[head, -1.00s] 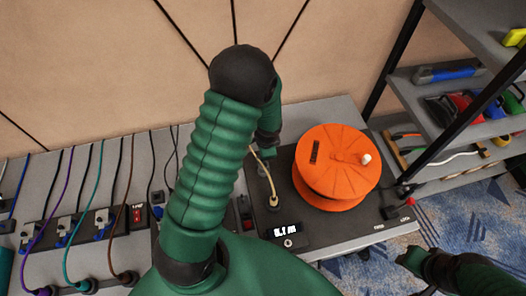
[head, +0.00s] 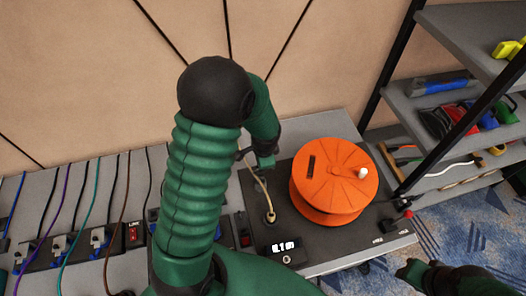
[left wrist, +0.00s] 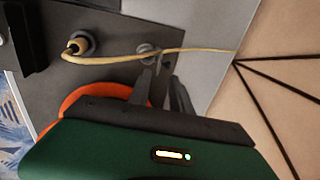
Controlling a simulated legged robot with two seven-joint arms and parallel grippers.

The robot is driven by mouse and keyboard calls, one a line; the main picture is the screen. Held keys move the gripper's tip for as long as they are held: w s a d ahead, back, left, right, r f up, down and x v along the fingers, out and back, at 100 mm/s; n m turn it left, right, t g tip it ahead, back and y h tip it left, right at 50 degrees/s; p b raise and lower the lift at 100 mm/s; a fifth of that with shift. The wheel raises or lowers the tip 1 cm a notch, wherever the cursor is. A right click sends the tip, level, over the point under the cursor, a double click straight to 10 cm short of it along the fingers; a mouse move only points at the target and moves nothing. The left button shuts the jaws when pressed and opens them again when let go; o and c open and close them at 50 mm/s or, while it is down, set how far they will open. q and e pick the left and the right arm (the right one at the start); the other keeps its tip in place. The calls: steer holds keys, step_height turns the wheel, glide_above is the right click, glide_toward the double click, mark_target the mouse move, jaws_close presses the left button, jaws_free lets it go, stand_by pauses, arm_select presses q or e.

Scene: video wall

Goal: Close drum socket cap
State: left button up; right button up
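The orange cable drum (head: 334,182) sits on a dark base panel; part of its rim (left wrist: 88,100) also shows in the left wrist view. A beige cable (head: 259,180) is plugged into a round socket (head: 269,217) left of the drum; this socket (left wrist: 82,43) is also in the left wrist view. A second round grey fitting (left wrist: 147,52), possibly the socket cap, lies partly under the cable. My left gripper (left wrist: 166,72) is just beside this fitting, its fingers slightly apart with nothing visible between them. My right gripper (head: 408,270) is low at right, its fingers unclear.
Several coloured cables and plugs (head: 60,245) line the bench at left. A lit display (head: 284,246) is at the panel's front, and a red button (head: 408,213) is at its right. A shelf rack (head: 450,95) stands at right. The wall is close behind.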

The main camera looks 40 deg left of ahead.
arm_select(q)
steer(key=v, duration=1.1)
steer(key=shift+p, duration=0.35)
steer(key=shift+d, duration=0.1)
steer(key=w+d+f+g+y+p, duration=0.2)
steer(key=w+d+g+y, duration=0.15)
steer(key=w, duration=0.25)
steer(key=shift+n+h, duration=0.3)
steer(key=shift+h, duration=0.05)
steer(key=x, duration=0.5)
steer(key=p+x, duration=0.1)
steer(key=x, duration=0.4)
steer(key=p+x, duration=0.1)
steer(key=x, duration=0.4)
steer(key=shift+s+f, duration=0.25)
steer(key=shift+s, duration=0.1)
steer(key=shift+s+f, duration=0.15)
steer(key=shift+f, duration=0.05)
steer(key=shift+c, duration=0.2)
